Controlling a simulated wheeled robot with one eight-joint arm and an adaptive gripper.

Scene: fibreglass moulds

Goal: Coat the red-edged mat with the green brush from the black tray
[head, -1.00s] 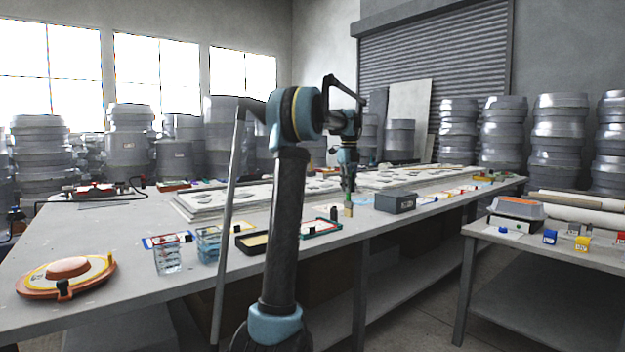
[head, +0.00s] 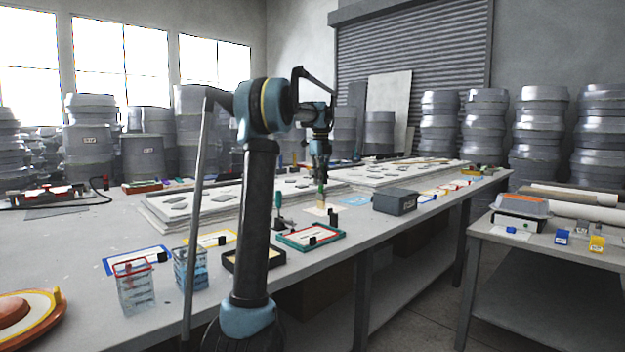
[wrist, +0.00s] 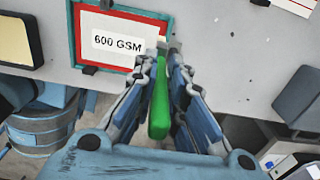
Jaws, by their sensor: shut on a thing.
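My gripper (head: 321,172) is shut on the green brush (wrist: 158,105), held upright with its pale bristles down; the brush also shows in the head view (head: 322,190). The red-edged mat (head: 312,234) is a white sheet lying in a teal-rimmed tray; in the wrist view the mat (wrist: 100,22) carries a "600 GSM" label. The brush tip appears beside the mat's right edge in the wrist view; I cannot tell its height or whether it touches anything. The black tray (head: 228,262) lies left of the mat with a cream inside, partly hidden by my arm.
A grey box (head: 394,203) stands right of the mat. Two glass-like containers (head: 135,290) and blue- and yellow-edged cards lie to the left. White mould panels (head: 190,200) fill the back of the table. A green-and-black upright item (head: 278,208) stands behind the mat.

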